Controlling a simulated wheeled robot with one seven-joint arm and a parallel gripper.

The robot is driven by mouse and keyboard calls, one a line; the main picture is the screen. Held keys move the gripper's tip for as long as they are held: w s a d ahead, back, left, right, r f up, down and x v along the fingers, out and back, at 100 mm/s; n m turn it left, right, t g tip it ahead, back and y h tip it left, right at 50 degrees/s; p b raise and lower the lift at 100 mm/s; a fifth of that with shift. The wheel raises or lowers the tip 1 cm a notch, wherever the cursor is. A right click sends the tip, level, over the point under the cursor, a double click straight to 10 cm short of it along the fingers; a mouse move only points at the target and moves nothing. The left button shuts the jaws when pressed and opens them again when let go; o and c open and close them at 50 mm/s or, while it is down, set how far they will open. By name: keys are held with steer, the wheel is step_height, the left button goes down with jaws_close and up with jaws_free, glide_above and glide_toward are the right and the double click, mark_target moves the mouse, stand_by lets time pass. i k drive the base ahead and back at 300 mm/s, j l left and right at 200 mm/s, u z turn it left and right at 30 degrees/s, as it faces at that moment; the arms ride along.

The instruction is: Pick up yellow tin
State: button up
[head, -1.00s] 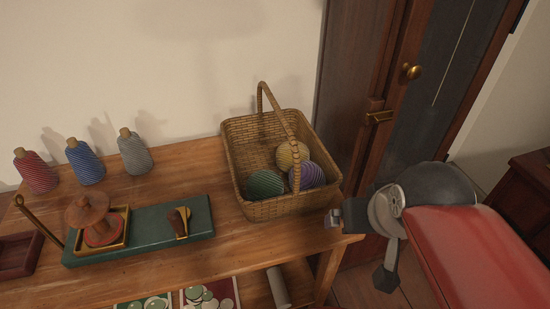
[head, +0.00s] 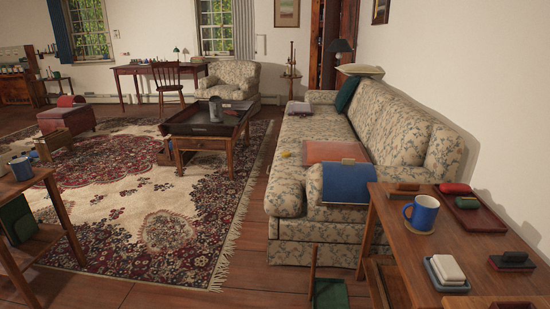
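No yellow tin can be clearly made out in the head view. A small yellow item (head: 285,154) lies on the seat of the floral sofa (head: 340,228), too small to tell what it is. My gripper is not in the head view now, so whether it is open or shut is hidden.
A wooden table (head: 388,245) at right holds a blue mug (head: 423,213), a red tray (head: 470,213) and a soap-like white block (head: 448,269). A low dark coffee table (head: 190,148) stands on the patterned rug (head: 120,185). A strip of wooden floor (head: 243,270) is clear before the sofa.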

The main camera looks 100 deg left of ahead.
mark_target(284, 154)
steer(key=u, duration=3.35)
steer(key=i+j+u, duration=0.3)
steer(key=i+j, duration=0.15)
steer(key=i, duration=0.3)
steer(key=i+j+u, duration=0.3)
steer(key=i, duration=0.55)
steer(key=i+u, duration=0.25)
steer(key=i, duration=0.55)
steer(key=i+z, duration=0.25)
steer(key=i, duration=0.3)
steer(key=i+j+z, duration=0.2)
steer(key=i, duration=0.35)
steer(key=i+l+z, duration=0.15)
steer(key=z, duration=0.25)
steer(key=i+z, duration=0.9)
steer(key=z, duration=0.2)
steer(key=i+z, duration=0.15)
steer(key=i+j, duration=0.05)
steer(key=i, duration=0.05)
